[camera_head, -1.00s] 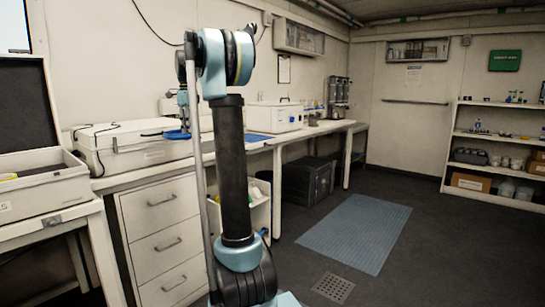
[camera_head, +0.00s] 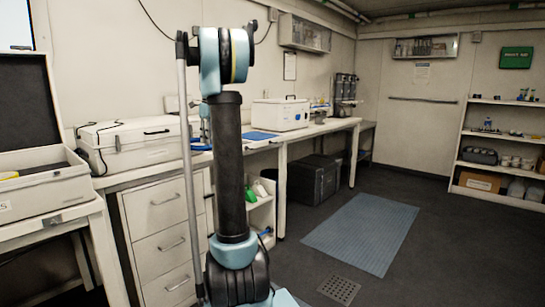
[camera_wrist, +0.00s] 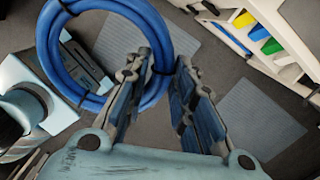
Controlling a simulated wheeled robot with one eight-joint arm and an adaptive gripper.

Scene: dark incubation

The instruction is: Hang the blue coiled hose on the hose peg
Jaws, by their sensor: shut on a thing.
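The blue coiled hose (camera_wrist: 161,38) is a thick ring of several loops in the upper left of the wrist view. My gripper (camera_wrist: 160,68) is shut on the right side of the coil, which passes between its fingers. The coil hangs out beyond the fingers to the left. In the head view a bit of the blue hose (camera_head: 201,147) shows behind my upright arm, in front of the bench. My gripper is mostly hidden there behind the arm. I cannot pick out the hose peg for sure in either view.
The bench carries a white case (camera_head: 135,146) and a white box (camera_head: 281,115). A drawer unit (camera_head: 160,235) and black bins (camera_head: 315,180) stand below. The floor is open around the blue mat (camera_head: 362,232). White shelves (camera_head: 500,160) stand at the far right.

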